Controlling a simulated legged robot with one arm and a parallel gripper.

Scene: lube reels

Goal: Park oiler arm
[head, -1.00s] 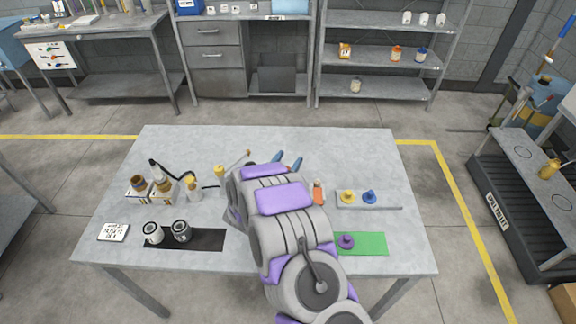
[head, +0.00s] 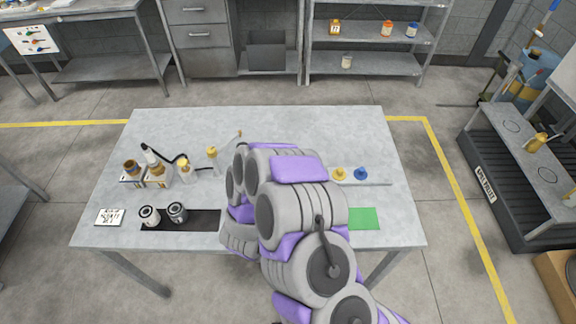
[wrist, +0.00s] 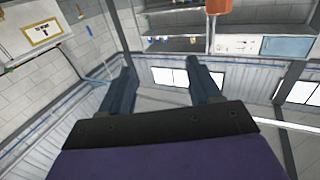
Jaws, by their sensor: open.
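My gripper (wrist: 160,64) is open in the wrist view, with nothing between its two dark fingers. It faces the room's walls and a far shelf, clear of the table objects. In the head view my arm is folded over the table's front middle, and its links hide the fingers. I cannot tell which object is named an oiler arm. On the table's left stand a bottle with a pale nozzle (head: 155,170), a yellow-capped bottle (head: 185,171) and another yellow-topped piece (head: 212,155). A curved black piece (head: 179,158) lies behind them.
Two tins (head: 149,216) stand on a black mat (head: 205,221) beside a label card (head: 110,217). At right are a yellow piece (head: 340,174), a blue piece (head: 361,174) and a green mat (head: 363,219).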

